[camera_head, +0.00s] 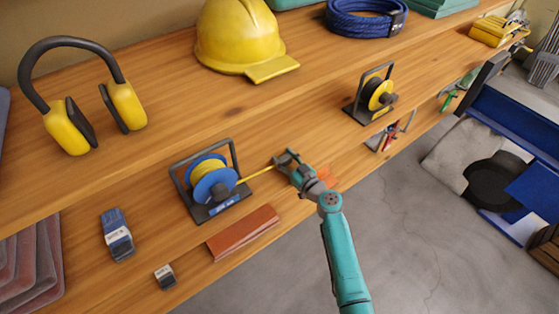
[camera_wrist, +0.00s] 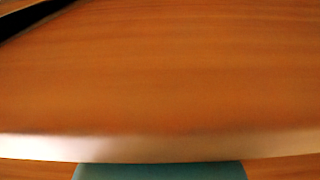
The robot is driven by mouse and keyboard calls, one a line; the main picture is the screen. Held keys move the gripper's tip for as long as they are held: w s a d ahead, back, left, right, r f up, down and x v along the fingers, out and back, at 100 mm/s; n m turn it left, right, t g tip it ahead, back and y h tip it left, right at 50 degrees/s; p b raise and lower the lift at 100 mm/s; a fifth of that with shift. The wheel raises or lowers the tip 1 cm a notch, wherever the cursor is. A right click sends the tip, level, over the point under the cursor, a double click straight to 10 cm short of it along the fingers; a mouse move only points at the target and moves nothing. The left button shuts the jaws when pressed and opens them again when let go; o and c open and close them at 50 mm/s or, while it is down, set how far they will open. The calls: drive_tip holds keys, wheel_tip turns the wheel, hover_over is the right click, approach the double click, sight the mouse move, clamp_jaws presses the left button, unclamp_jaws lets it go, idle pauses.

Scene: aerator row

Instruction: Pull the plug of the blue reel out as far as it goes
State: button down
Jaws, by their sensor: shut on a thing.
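The blue reel (camera_head: 212,181) has blue flanges and yellow cable on a dark frame. It stands on the lower shelf in the head view. A short length of yellow cable (camera_head: 257,174) runs taut from the reel to the right, up to my gripper (camera_head: 283,160). My gripper is shut on the plug at the cable's end, a little to the right of the reel. The plug itself is hidden by the jaws.
A second reel (camera_head: 377,95) with yellow and black parts stands further right on the shelf. The upper shelf holds ear muffs (camera_head: 68,127), a yellow helmet (camera_head: 238,37) and a blue coil (camera_head: 366,17).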

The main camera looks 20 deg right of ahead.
sight(318, 145)
drive_tip(key=w+d, duration=0.1)
drive_tip(key=d, duration=0.3)
drive_tip(key=w+d, duration=0.2)
drive_tip(key=d, duration=0.3)
drive_tip(key=w+d, duration=0.1)
drive_tip(key=d, duration=0.4)
drive_tip(key=shift+w, duration=0.3)
drive_tip(key=shift+d, duration=0.1)
drive_tip(key=shift+c, duration=2.2)
unclamp_jaws()
drive_tip(key=v, duration=1.2)
